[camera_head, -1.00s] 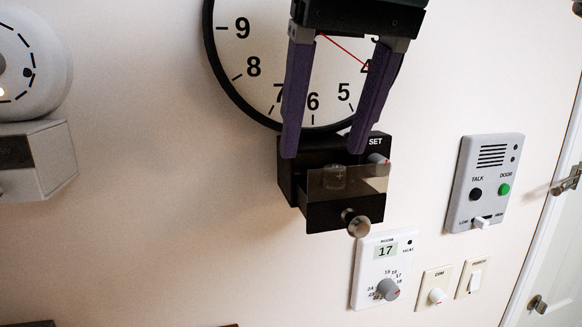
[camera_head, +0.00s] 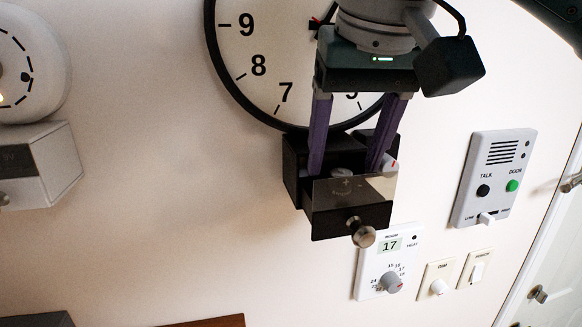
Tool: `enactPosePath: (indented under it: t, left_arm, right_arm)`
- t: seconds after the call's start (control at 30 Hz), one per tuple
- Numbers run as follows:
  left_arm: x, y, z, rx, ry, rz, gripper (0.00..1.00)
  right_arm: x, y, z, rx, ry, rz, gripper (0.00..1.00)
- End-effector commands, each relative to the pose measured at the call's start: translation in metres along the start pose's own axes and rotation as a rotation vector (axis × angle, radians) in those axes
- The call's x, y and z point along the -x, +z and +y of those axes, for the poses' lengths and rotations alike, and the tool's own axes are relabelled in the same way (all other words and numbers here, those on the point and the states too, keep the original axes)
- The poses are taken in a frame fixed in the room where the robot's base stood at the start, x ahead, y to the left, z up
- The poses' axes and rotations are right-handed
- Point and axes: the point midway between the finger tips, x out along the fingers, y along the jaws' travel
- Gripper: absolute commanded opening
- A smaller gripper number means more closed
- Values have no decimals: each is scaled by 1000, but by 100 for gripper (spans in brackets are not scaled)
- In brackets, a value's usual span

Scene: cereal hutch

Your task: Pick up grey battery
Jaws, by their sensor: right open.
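The grey battery (camera_head: 341,172) stands in the open drawer of a small black box on the wall, below the clock. Its top shows above the drawer front, and a plus mark shows dimly through that front. The drawer (camera_head: 335,217) is pulled out toward me and has a round metal knob. My right gripper (camera_head: 346,167) is open and points down, its purple fingers on either side of the battery's top. I cannot tell whether the fingertips touch it. My left gripper is not in view.
A wall clock (camera_head: 240,82) is partly behind my right gripper. A red-marked dial (camera_head: 390,162) is on the black box beside the right finger. A thermostat (camera_head: 369,281), switches and an intercom (camera_head: 494,165) are to the right.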

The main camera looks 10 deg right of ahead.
Motion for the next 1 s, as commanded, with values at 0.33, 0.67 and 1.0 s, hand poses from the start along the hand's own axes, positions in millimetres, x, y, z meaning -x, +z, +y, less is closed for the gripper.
enactPosePath:
  t: [0.33, 0.67, 1.0]
  left_arm:
    - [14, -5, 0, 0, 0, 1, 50]
    - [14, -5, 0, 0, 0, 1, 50]
    - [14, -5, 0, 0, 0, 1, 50]
  right_arm:
    - [-21, 0, 0, 1, 1, 1, 67]
    - [-21, 0, 0, 0, 1, 1, 38]
    - [-20, 0, 0, 0, 1, 1, 0]
